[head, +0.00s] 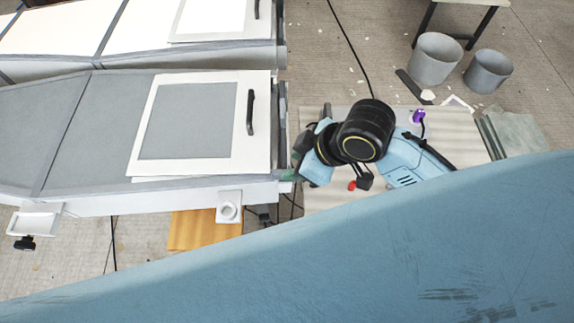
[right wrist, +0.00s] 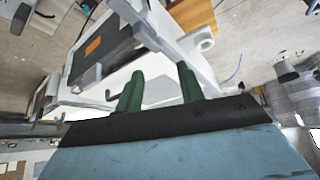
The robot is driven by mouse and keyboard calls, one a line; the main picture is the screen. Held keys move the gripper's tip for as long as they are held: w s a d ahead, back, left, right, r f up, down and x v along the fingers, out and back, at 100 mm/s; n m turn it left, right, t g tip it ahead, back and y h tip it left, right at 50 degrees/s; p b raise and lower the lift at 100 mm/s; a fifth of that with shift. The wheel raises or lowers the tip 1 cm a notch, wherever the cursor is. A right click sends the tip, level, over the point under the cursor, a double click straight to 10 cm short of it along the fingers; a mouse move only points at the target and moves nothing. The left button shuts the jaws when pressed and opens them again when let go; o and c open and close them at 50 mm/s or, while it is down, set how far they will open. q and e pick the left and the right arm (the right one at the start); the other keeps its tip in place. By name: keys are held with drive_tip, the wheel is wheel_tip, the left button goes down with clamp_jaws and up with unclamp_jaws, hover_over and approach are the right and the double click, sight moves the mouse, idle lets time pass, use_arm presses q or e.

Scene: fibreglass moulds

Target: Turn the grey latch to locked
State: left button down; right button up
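My right gripper (head: 291,174) is at the near right end of the long white-and-grey mould (head: 150,201), partly hidden by its own wrist. In the right wrist view its two green fingers (right wrist: 160,88) stand apart, with nothing seen held between them. They point at the pale end of the mould. A grey block-like part (right wrist: 87,79) sticks out left of the fingers, and a small hooked part (right wrist: 110,95) shows near the left fingertip. I cannot tell which part is the grey latch or how it is turned. My left gripper is not in view.
A white lid with a black handle (head: 250,112) lies on the mould; a second mould (head: 150,55) stands behind. A white plate with a ring (head: 228,211) is on the near side, above a wooden board (head: 195,232). Two grey buckets (head: 436,60) stand at the far right.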

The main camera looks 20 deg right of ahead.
drive_tip(key=w+d+r+n+g, duration=0.2)
drive_tip(key=d+r+n+g, duration=0.1)
drive_tip(key=d+r+n, duration=0.15)
drive_tip(key=shift+h, duration=0.3)
drive_tip(key=x, duration=1.3)
drive_tip(key=shift+a+f, duration=0.2)
drive_tip(key=shift+a, duration=0.25)
clamp_jaws()
